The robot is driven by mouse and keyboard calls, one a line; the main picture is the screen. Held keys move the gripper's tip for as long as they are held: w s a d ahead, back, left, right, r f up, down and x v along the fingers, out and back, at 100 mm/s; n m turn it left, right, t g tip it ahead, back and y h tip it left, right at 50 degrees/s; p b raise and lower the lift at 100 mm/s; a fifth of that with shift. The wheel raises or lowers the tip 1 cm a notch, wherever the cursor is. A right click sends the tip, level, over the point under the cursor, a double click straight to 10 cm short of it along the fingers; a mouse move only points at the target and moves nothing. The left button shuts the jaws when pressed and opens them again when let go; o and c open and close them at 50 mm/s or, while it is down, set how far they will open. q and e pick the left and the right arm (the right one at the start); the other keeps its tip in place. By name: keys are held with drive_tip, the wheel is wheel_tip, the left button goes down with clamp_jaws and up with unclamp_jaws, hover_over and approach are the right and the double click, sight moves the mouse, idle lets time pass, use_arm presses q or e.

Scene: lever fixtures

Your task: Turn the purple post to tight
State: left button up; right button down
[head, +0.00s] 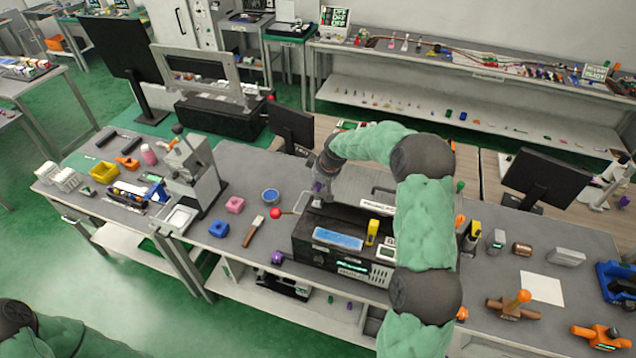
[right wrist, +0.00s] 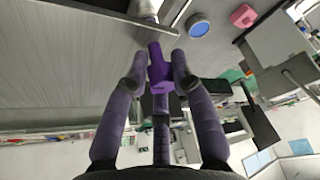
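The purple post (right wrist: 158,72) shows in the right wrist view between the two fingertips of my right gripper (right wrist: 160,68). The fingers come in close on both sides of it and appear to touch it. In the head view my right gripper (head: 322,178) reaches behind the black box on the bench, and a small bit of the purple post (head: 318,187) shows there. The rest of the post and its base are hidden by the gripper and arm. My left gripper is out of view; only part of my left arm shows at the lower left.
Orange-handled fixtures (head: 514,304) stand right.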

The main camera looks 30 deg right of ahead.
drive_tip(key=shift+w+a+r, duration=0.1)
drive_tip(key=shift+w+r, duration=0.05)
drive_tip(key=shift+w, duration=0.05)
idle(0.6)
